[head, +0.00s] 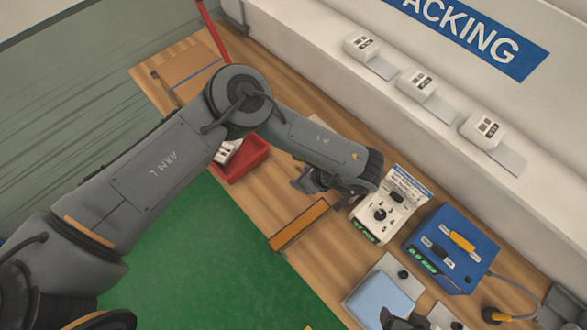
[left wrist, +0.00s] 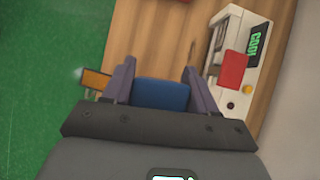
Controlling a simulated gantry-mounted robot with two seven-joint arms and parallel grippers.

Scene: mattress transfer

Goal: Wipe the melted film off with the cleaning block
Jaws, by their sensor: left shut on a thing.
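My left gripper (head: 308,182) is over the wooden bench, left of a white dial unit. In the left wrist view, its two fingers (left wrist: 160,75) are shut on a blue block (left wrist: 161,94), which looks like the cleaning block. In the head view the block is hidden by the gripper. The white unit (head: 382,213) has a dial and a green display; in the left wrist view, a white unit (left wrist: 228,50) shows a green "COOL" display.
An orange bar (head: 300,226) lies left of the white unit. A blue box (head: 449,248) and a light blue pad (head: 383,298) stand to its right and below. A red tray (head: 243,160) lies behind my left arm. Several white devices line the back ledge.

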